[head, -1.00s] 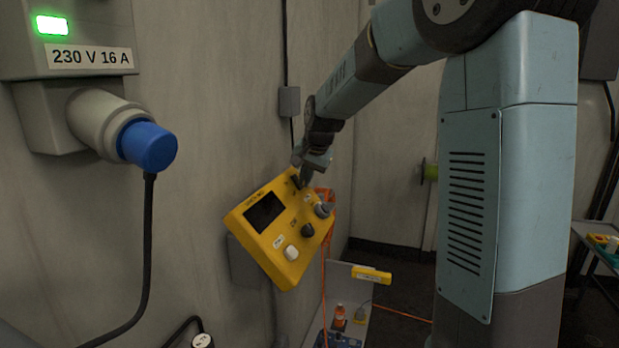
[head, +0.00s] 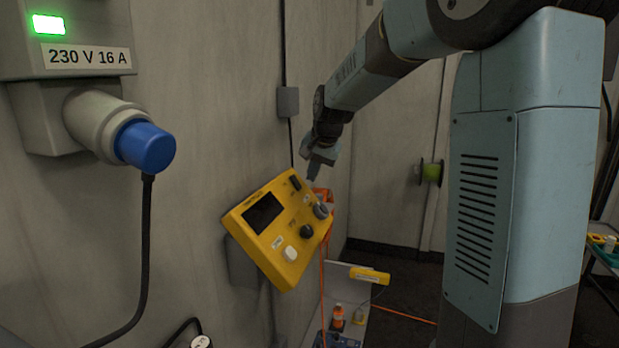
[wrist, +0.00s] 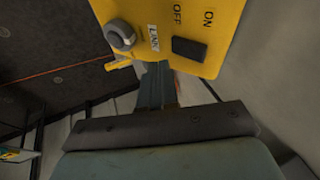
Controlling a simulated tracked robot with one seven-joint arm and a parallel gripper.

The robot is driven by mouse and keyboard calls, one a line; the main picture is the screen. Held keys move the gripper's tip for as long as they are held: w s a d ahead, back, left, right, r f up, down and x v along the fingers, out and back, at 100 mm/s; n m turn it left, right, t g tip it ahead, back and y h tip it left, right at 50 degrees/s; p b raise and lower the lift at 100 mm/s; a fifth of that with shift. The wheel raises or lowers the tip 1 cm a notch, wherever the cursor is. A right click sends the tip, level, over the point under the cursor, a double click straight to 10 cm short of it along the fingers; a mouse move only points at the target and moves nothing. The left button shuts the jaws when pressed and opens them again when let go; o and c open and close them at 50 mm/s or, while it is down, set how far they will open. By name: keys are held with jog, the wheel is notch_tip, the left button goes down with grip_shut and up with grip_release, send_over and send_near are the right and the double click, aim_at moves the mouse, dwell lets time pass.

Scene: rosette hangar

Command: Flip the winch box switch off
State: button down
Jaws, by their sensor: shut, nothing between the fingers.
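The yellow winch box (head: 284,262) is fixed to the wall, tilted in the head view. Its black rocker switch (head: 295,183) sits at the box's upper edge. The wrist view shows the switch (wrist: 189,48) close up with OFF and ON printed beside it. I cannot tell which side of the rocker is pressed. My gripper (head: 311,179) is shut and empty, just right of the switch in the head view. In the wrist view its fingers (wrist: 157,76) reach the box's edge, left of and below the switch; I cannot tell whether they touch the box.
The box also carries a dark screen (head: 263,213), a grey knob (head: 321,211), a black knob (head: 306,231) and a white button (head: 290,253). An orange cord hangs beside it. A blue plug (head: 146,147) juts from the wall at left. A low shelf with small items stands below.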

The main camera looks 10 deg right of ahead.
jog(key=s+d+v, duration=0.1)
jog(key=v, duration=0.9)
jog(key=shift+d+f, duration=0.2)
jog(key=shift+d, duration=0.15)
jog(key=shift+s, duration=0.2)
jog(key=s+d+f+n, duration=0.1)
jog(key=s+f+n, duration=0.2)
jog(key=s, duration=1.1)
jog(key=s+d+f+n+h, duration=0.1)
jog(key=s+f+n, duration=0.2)
jog(key=s, duration=1.2)
jog(key=shift+f+t+h, duration=0.3)
jog(key=shift+f, duration=0.75)
